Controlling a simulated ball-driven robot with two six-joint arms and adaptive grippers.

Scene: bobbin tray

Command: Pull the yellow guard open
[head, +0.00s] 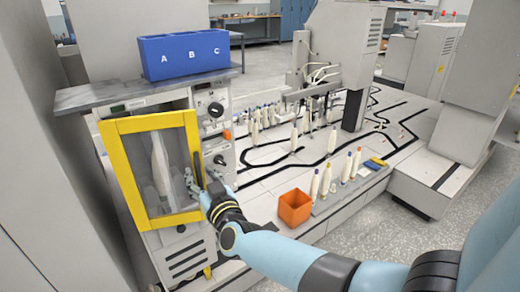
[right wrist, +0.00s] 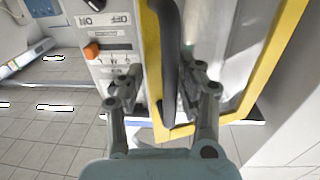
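The yellow guard (head: 152,123) is a yellow frame with a clear pane on the front of a grey machine cabinet, and a white bobbin shows behind the pane. Its frame also shows in the right wrist view (right wrist: 287,40). A dark upright handle (right wrist: 171,60) runs along the guard's edge. My right gripper (head: 194,181) is at this handle, by the guard's right side. In the right wrist view its fingers (right wrist: 167,76) stand on both sides of the handle, with a gap on the left finger's side. My left gripper is not in view.
A control panel with a dark knob (head: 215,109) and an orange button (right wrist: 92,52) is beside the guard. A blue bin (head: 185,54) marked A, B, C stands on top of the cabinet. An orange box (head: 295,207) and several bobbins stand to the right.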

